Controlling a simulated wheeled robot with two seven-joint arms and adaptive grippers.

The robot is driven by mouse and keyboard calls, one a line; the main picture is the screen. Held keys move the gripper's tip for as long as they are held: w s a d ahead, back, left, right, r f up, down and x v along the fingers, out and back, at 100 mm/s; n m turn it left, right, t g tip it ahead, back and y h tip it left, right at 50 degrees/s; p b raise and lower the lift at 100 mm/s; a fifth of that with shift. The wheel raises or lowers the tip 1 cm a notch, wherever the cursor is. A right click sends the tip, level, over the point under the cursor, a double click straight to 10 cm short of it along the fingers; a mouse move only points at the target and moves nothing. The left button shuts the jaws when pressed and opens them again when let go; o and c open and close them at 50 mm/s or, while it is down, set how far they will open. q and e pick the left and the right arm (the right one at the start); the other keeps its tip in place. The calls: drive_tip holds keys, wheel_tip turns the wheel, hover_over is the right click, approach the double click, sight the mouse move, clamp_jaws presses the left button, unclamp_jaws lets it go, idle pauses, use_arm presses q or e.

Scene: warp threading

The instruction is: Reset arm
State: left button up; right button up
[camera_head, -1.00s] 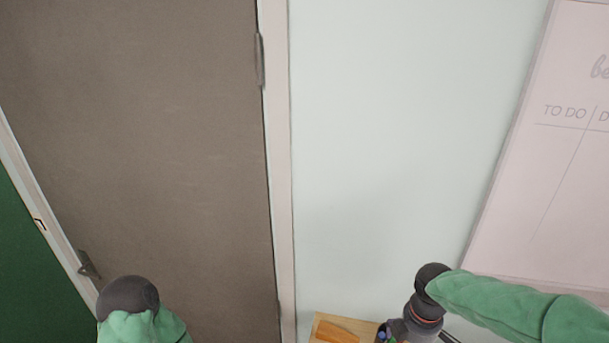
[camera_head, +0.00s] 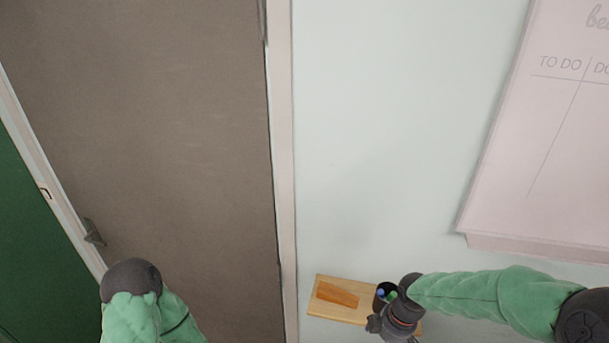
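My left arm (camera_head: 135,300) comes in at the bottom left with its dark grey rounded joint in front of the brown door. Its gripper is below the picture and out of view. My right arm (camera_head: 490,298) reaches in from the right edge. Its dark grey wrist is bent downward over the right end of the small wooden shelf (camera_head: 325,308). The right gripper (camera_head: 390,333) is only partly visible at the bottom edge, and its fingertips cannot be made out.
The shelf holds an orange-brown wooden piece (camera_head: 337,293) and a dark cup (camera_head: 383,295) with coloured tips, close beside my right wrist. A closed brown door (camera_head: 180,130) with a handle (camera_head: 93,232) is left. A whiteboard (camera_head: 540,140) hangs right on the pale wall.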

drive_tip(key=s+a+f+m+b, duration=0.3)
drive_tip(key=f+m+b, duration=0.1)
drive_tip(key=f, duration=0.9)
drive_tip(key=s+a+f+m+y+b, duration=0.1)
drive_tip(key=s+a+f+m+b, duration=0.2)
drive_tip(key=f, duration=0.9)
drive_tip(key=s+a+f+m+y+b, duration=0.1)
drive_tip(key=s+a+f+m+b, duration=0.2)
drive_tip(key=f+m+b, duration=0.4)
wheel_tip(320, 180, down, 7)
drive_tip(key=shift+s+a+r+b, duration=0.15)
drive_tip(key=shift+s+a+b, duration=0.25)
drive_tip(key=shift+s+b, duration=0.45)
